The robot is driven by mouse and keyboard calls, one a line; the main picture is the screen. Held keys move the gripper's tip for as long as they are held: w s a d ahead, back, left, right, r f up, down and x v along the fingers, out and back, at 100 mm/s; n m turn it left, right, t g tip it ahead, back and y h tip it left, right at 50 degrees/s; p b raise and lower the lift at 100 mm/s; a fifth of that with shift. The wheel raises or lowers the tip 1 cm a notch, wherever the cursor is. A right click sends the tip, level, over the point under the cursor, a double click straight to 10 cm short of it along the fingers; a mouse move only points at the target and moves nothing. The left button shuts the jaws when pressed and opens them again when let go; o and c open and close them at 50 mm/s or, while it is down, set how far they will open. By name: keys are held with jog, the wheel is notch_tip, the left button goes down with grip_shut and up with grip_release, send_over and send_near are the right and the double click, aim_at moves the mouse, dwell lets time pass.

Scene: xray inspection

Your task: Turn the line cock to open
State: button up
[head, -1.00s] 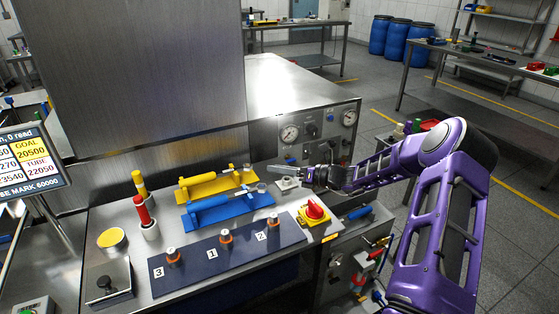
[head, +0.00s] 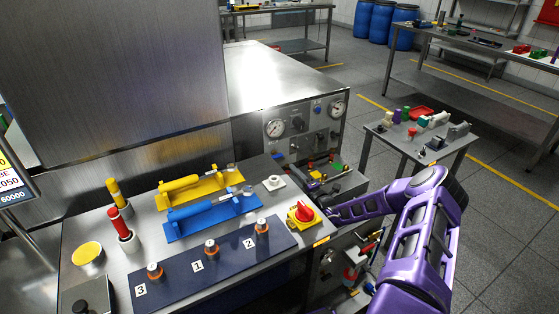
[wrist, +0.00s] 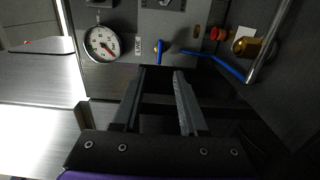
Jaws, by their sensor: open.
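In the wrist view, a small cock with a brass body and a short blue lever (wrist: 160,50) sits on a grey panel, beside a sideways label that seems to read LINE. The lever runs up and down in the picture. My gripper (wrist: 157,76) is open and empty, its two fingers pointing at the panel on either side of the cock's column. The cock appears just beyond the fingertips, apart from them.
A white gauge (wrist: 102,43) is left of the cock. A long blue bar (wrist: 215,62), a brass fitting (wrist: 247,47) and a metal pipe (wrist: 272,40) are to its right. A red knob on a yellow box (head: 302,213) stands at the bench edge near my arm.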

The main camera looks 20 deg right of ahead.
aim_at(277, 156)
jog(key=w+a+b, duration=0.1)
jog(key=w+a, duration=0.1)
jog(key=w, duration=0.8)
jog(key=shift+w+b, duration=0.35)
jog(key=shift+b, duration=0.05)
grip_shut()
